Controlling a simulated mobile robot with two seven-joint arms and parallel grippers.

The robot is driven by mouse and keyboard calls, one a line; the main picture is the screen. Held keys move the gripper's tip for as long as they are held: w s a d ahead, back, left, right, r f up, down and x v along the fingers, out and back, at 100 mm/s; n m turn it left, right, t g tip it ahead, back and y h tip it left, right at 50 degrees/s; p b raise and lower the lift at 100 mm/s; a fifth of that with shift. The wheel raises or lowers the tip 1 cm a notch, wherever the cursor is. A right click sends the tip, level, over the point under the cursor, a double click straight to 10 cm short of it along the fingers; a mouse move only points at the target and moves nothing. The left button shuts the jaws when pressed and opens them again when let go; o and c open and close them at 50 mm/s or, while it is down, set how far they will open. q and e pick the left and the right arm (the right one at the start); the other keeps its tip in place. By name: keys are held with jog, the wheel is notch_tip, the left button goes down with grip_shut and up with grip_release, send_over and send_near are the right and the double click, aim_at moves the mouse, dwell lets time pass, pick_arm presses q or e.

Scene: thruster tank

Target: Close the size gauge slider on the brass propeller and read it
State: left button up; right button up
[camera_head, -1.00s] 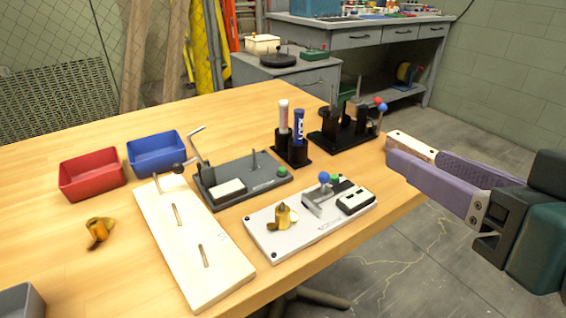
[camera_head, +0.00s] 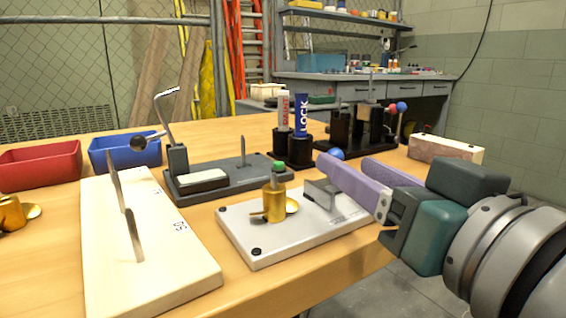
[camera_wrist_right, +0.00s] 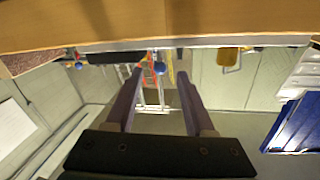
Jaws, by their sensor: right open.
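The size gauge is a white plate (camera_head: 290,250) on the table. The brass propeller (camera_head: 273,203) stands upright on it, left of the grey slider (camera_head: 320,194). The slider's blue knob (camera_head: 336,154) shows just above my right gripper's fingertips. My right gripper (camera_head: 347,163) has purple fingers, is open, and reaches in from the right over the gauge's right part. In the right wrist view, a blue knob (camera_wrist_right: 160,68) shows between the open fingers (camera_wrist_right: 157,80); no contact is visible. The gauge's readout is hidden behind my gripper. My left gripper is out of view.
Behind are a grey fixture (camera_head: 225,181), two upright tubes (camera_head: 300,116) in a black holder and a black stand (camera_head: 350,130). Red (camera_head: 40,165) and blue (camera_head: 125,152) bins and another brass propeller (camera_head: 12,213) are left.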

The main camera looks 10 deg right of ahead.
jog(key=w, duration=0.3)
jog(key=w+b, duration=0.1)
jog(key=shift+w+a, duration=0.35)
jog(key=shift+w, duration=0.05)
grip_shut()
dwell(1.1)
